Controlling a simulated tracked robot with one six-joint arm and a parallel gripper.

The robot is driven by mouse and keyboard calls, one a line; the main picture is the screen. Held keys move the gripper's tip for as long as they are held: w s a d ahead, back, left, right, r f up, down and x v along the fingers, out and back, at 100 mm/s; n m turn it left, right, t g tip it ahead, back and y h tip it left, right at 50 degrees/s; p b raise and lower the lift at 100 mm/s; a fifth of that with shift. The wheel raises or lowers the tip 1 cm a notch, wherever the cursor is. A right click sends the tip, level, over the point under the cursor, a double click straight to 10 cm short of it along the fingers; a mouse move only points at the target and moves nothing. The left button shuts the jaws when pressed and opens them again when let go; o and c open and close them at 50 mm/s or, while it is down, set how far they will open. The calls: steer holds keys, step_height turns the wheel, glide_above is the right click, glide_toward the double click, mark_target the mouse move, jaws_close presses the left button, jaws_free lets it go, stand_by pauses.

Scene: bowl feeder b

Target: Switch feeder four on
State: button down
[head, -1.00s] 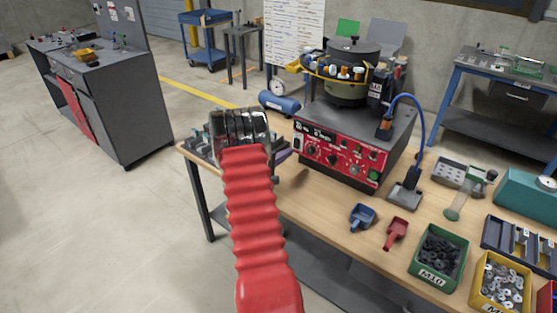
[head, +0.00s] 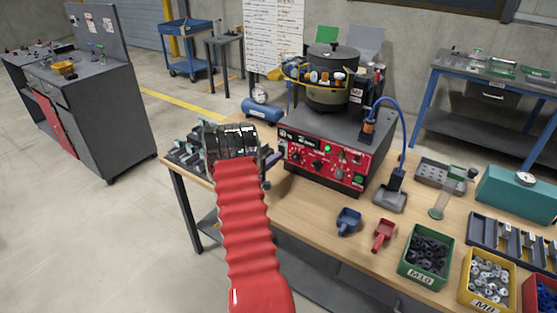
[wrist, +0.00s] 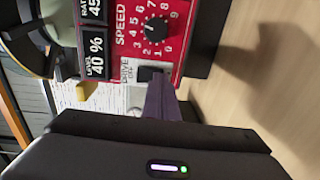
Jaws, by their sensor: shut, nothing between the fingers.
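The bowl feeder (head: 332,92) stands on a dark control box with a red front panel (head: 310,158) on the wooden bench. A green light (head: 327,149) shows on the panel. In the wrist view the panel appears turned sideways, with a black speed knob (wrist: 155,28), a display (wrist: 97,52) reading 40 %, and a small dark switch (wrist: 148,73) by a white label that seems to read DRIVE. My gripper (wrist: 160,82) is shut and empty, its purple fingertips at that switch, partly covering it; contact is hard to tell. No feeder number is readable.
A blue hose with a stand (head: 391,198) is right of the feeder. Blue (head: 347,221) and red (head: 382,236) scoops, a green bin (head: 426,256) and a yellow bin (head: 487,279) lie along the front. Bare bench top lies before the panel.

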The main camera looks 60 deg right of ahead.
steer(key=shift+s, duration=0.1)
steer(key=a, duration=0.4)
steer(key=w+a+f, duration=0.1)
steer(key=a, duration=0.4)
steer(key=w+a+f, duration=0.1)
steer(key=a, duration=0.3)
steer(key=shift+a, duration=0.35)
stand_by(0.4)
